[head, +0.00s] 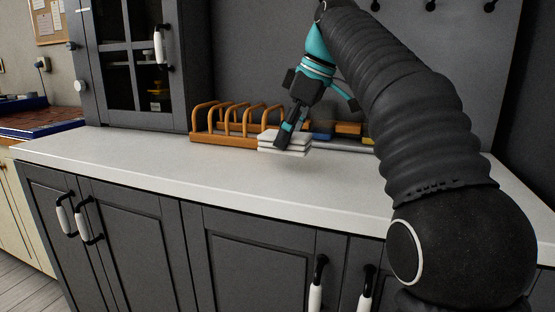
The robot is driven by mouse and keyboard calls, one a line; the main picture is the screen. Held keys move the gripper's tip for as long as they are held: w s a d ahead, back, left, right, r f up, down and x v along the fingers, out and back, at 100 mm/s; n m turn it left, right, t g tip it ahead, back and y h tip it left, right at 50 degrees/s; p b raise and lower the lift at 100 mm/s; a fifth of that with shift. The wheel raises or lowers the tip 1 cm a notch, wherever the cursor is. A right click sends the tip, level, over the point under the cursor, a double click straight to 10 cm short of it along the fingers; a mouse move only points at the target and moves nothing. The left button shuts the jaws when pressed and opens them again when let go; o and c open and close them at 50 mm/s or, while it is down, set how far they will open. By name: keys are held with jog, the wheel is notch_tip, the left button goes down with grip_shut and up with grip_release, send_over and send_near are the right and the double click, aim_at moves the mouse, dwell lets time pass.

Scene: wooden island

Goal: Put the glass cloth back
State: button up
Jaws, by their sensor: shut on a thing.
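A folded white cloth (298,151) in a small stack of layers shows in the head view above the light countertop, in front of the right end of the wooden rack. My gripper (284,138) points down at it and is shut on it, with the dark fingers at the cloth's left part. The far side of the cloth and the far finger are hidden. I cannot tell whether the cloth touches the counter.
The wooden rack (222,139) with upright loops stands behind and left of the cloth. Low coloured items, one blue (321,136), lie to the right. The white countertop (160,163) is clear at left and front. A grey glass-door cabinet (136,60) stands at back left.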

aim_at(279, 173)
jog(key=shift+w+a+f, duration=0.8)
jog(key=shift+a+f, duration=0.05)
jog(key=shift+a, duration=0.2)
jog(key=shift+f+b, duration=0.9)
jog(key=shift+f, duration=1.1)
jog(key=o, duration=1)
jog(key=shift+p+v, duration=1.3)
jog(key=shift+v, duration=2.5)
